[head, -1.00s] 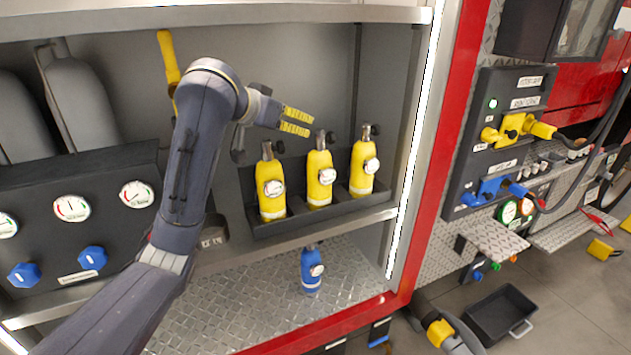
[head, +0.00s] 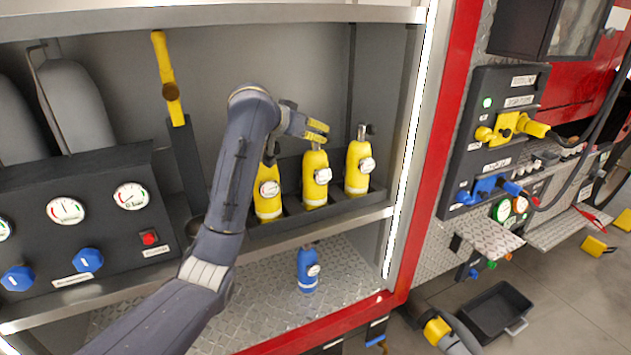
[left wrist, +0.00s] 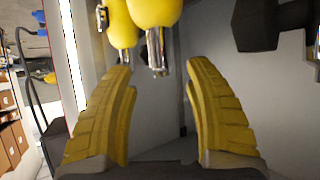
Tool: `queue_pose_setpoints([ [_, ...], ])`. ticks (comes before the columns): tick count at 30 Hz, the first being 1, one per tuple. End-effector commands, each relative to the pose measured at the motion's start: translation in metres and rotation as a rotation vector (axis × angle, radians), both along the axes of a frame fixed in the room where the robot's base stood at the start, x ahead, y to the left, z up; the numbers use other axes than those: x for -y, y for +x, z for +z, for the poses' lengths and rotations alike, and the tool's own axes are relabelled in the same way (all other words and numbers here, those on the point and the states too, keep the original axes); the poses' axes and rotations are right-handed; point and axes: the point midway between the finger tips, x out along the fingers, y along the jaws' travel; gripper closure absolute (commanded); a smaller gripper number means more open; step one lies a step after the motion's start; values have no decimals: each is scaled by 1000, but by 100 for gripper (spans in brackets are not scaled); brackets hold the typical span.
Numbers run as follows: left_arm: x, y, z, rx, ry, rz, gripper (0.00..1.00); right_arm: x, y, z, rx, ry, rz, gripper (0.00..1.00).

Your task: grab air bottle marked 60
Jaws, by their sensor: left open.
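Three yellow air bottles stand upright in a dark rack on the shelf: a left one (head: 268,204), a middle one (head: 314,192) and a right one (head: 357,182). Each has a round gauge; the marking numbers are too small to read. My left gripper (head: 319,132) is open and empty, just above the middle bottle's top, and its arm hides part of the left bottle's top. In the left wrist view the open yellow fingers (left wrist: 157,72) are spread, with two yellow bottles (left wrist: 154,10) and their metal necks beyond, upside down. My right gripper is not in view.
A small blue bottle (head: 307,272) stands on the lower tread-plate floor. A gauge panel (head: 100,245) is at left, with a yellow-handled tool (head: 166,75) behind. A bright-lit post (head: 408,150) bounds the compartment at right. A valve panel (head: 490,140) lies beyond.

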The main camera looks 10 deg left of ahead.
Motion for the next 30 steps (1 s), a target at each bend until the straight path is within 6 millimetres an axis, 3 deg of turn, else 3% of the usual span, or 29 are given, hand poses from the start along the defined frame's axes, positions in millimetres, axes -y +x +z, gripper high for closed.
queue_pose_setpoints([
  [9, 11, 29, -16, -2, -2, 0, 47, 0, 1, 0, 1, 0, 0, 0],
  [20, 13, 32, -17, 0, 0, 0, 46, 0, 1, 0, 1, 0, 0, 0],
  [30, 12, 32, -17, 0, 0, 0, 85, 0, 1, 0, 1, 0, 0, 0],
])
